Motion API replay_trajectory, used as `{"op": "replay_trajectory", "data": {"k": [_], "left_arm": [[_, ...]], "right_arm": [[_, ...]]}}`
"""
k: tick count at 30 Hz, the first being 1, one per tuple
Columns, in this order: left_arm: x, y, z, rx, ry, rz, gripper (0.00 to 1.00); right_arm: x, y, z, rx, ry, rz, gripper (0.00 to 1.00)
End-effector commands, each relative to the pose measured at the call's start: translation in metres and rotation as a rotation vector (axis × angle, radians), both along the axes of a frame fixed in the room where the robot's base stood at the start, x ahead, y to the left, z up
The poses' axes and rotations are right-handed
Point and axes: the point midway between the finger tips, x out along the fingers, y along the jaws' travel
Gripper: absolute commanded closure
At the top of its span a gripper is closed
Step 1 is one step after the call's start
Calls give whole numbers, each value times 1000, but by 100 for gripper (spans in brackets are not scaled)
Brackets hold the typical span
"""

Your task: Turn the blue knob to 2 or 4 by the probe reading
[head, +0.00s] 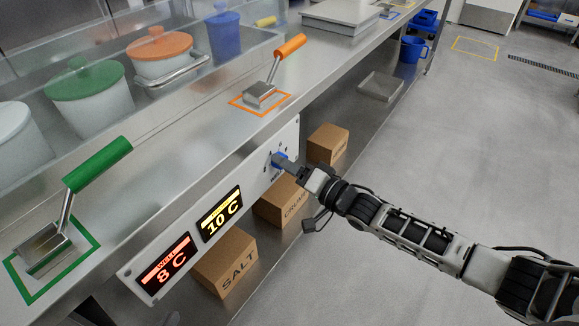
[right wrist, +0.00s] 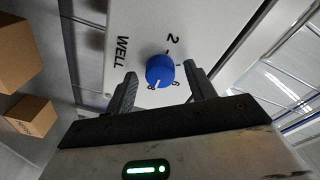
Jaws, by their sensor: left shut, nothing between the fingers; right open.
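The blue knob (right wrist: 160,71) sits on a white panel lettered WELL, with 2, 6 and 8 readable around it. A light mark on the knob appears to point toward the 8. In the right wrist view my right gripper (right wrist: 160,80) is open, a finger on either side of the knob; contact is unclear. A red display (head: 166,268) reads 8 C; its small header looks like WELL. A yellow display (head: 221,214) reads 10 C; its header is too small to read. My left gripper is out of view.
The panel (head: 249,192) runs along the steel counter's front. Cardboard boxes, one marked SALT (head: 225,262), stand on the shelf below.

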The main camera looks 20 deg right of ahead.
Motion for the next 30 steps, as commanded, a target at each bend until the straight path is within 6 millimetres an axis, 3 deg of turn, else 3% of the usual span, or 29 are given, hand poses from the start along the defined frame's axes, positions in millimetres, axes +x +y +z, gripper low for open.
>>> {"op": "replay_trajectory", "data": {"k": [4,5,9,20,30], "left_arm": [[0,0,0,-1,-1,1,100],[0,0,0,-1,-1,1,100],[0,0,1,-1,-2,1,100],[2,0,1,-1,-6,1,100],[4,0,1,-6,-12,1,100]], "right_arm": [[0,0,0,0,0,0,45],[0,0,0,0,0,0,51],[0,0,0,0,0,0,90],[0,-1,-1,-27,-21,-1,90],[0,-1,-2,-200,-156,-1,90]]}}
